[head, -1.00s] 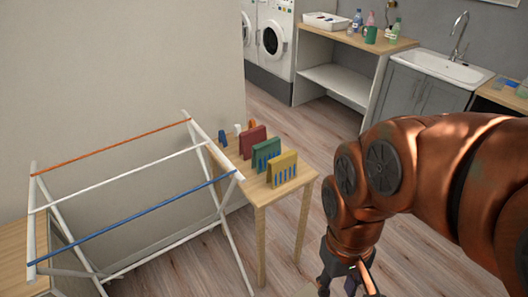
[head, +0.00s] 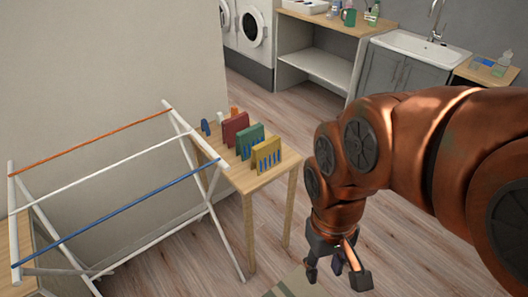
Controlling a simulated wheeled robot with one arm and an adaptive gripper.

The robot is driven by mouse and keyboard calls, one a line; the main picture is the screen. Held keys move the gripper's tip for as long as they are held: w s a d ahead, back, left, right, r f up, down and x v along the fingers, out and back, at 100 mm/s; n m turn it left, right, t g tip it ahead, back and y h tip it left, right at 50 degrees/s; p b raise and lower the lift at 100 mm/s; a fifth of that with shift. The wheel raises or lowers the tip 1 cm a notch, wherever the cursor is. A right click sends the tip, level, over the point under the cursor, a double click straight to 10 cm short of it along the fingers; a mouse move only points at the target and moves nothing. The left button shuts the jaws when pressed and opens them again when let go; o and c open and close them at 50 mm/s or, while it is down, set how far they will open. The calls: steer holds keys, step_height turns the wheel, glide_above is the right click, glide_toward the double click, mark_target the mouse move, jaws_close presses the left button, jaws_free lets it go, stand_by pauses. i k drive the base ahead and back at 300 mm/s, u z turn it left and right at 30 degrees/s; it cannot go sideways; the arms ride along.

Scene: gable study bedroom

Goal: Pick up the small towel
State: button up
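I cannot make out with certainty a small towel in the head view. A flat beige and grey-green striped cloth or mat (head: 292,286) shows in part on the floor at the bottom edge; I cannot tell which it is. My gripper (head: 336,277) hangs at the lower middle, to the right of the striped piece, with its dark fingers spread apart. Nothing shows between the fingers.
A drying rack (head: 110,195) with orange, white and blue bars stands empty at left. A small wooden table (head: 262,182) beside it holds upright red, green and yellow holders. A sink cabinet (head: 405,80) and shelf stand behind. Wood floor is open between.

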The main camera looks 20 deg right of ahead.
mark_target(266, 155)
steer(key=z, duration=1.7)
steer(key=i, duration=1.7)
steer(key=u, duration=4.35)
